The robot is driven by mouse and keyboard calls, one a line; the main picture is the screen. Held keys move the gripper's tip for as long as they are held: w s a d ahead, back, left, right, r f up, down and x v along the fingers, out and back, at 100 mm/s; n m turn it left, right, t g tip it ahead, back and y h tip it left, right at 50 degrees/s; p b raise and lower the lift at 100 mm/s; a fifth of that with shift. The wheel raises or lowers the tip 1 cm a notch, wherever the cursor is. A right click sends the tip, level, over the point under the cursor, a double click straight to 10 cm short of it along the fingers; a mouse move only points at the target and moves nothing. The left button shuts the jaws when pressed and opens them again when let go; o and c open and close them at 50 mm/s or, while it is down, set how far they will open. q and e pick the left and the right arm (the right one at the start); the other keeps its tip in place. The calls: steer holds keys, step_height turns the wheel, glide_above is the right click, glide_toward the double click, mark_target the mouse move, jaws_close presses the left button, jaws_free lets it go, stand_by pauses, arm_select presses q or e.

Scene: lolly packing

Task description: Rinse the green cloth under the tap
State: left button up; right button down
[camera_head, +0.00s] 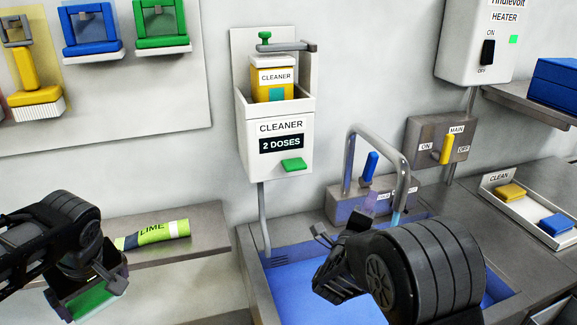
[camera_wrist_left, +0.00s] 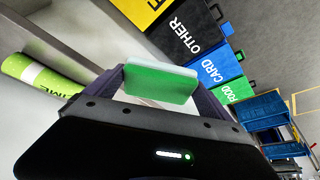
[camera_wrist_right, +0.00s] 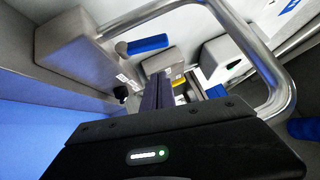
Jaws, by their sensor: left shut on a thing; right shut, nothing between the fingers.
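The green cloth (camera_head: 92,301) is in my left gripper (camera_head: 88,292), low at the left in the head view, in front of the shelf and well left of the sink. In the left wrist view the cloth (camera_wrist_left: 160,82) is a green block with a paler edge between the fingers. The tap's metal spout (camera_head: 398,165) arches over the blue sink (camera_head: 290,275); its blue lever (camera_head: 370,166) stands upright on the tap's grey base. My right gripper (camera_head: 370,204) is shut and empty near the tap, just below the lever. My right arm hides part of the sink.
A lime roll (camera_head: 160,233) lies on the left shelf (camera_head: 205,222). A cleaner dispenser (camera_head: 279,165) hangs on the wall above the sink. The main switch (camera_head: 437,140) with a yellow handle is right of the tap. A clean tray (camera_head: 497,178) holds yellow and blue cloths.

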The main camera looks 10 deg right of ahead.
mark_target(375, 164)
arm_select(q)
step_height(375, 164, up, 3)
steer(key=shift+f+p, duration=0.15)
steer(key=shift+p, duration=1)
steer(key=shift+r+p, duration=0.6)
steer(key=shift+r, duration=0.2)
arm_select(e)
steer(key=w+d, duration=0.1)
steer(key=w, duration=0.2)
steer(key=w+d+r, duration=0.1)
steer(key=w, duration=0.2)
steer(key=w+d+r, duration=0.1)
steer(key=w, duration=0.2)
steer(key=shift+w+d, duration=0.15)
steer(key=shift+d, duration=0.2)
